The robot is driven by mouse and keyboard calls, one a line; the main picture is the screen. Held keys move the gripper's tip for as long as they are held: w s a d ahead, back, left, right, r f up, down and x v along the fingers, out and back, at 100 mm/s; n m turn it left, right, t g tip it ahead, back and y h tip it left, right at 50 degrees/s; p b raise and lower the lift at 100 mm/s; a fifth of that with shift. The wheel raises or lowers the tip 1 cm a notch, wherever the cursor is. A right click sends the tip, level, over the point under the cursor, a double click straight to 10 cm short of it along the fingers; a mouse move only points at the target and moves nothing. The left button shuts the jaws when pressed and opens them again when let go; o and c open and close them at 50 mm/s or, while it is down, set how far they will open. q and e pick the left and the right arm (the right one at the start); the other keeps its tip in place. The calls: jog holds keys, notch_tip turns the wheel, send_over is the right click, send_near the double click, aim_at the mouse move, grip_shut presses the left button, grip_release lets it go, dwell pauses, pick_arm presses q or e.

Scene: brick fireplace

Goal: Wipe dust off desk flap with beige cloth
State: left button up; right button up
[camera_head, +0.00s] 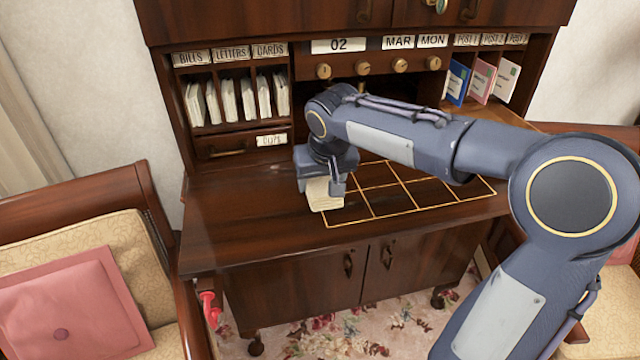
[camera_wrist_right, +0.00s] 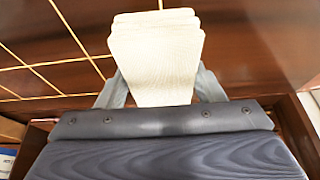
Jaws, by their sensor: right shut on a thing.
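The beige cloth (camera_head: 325,196) is folded and held in my right gripper (camera_head: 324,184), low over the desk flap. In the right wrist view the cloth (camera_wrist_right: 156,60) sticks out between the two fingers. The dark wooden desk flap (camera_head: 240,225) lies flat and carries a gold grid of lines. The cloth is near the left end of the grid. It seems to touch the flap, but I cannot tell for sure. I cannot make out dust on the flap. My left gripper does not show.
Behind the flap stand pigeonholes with envelopes (camera_head: 248,100), a drawer row with brass knobs (camera_head: 362,68) and coloured cards (camera_head: 480,80). A chair with a pink cushion (camera_head: 75,305) stands at the left. The flap's left part is clear.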

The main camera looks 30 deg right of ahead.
jog(key=shift+s+d+r+p, duration=0.15)
jog(key=shift+r+p, duration=0.15)
jog(key=shift+r, duration=0.3)
jog(key=shift+r+p, duration=0.65)
jog(key=shift+r, duration=0.15)
notch_tip(320, 180, up, 2)
jog(key=shift+r+p, duration=0.1)
jog(key=shift+p, duration=0.85)
jog(key=shift+r, duration=0.3)
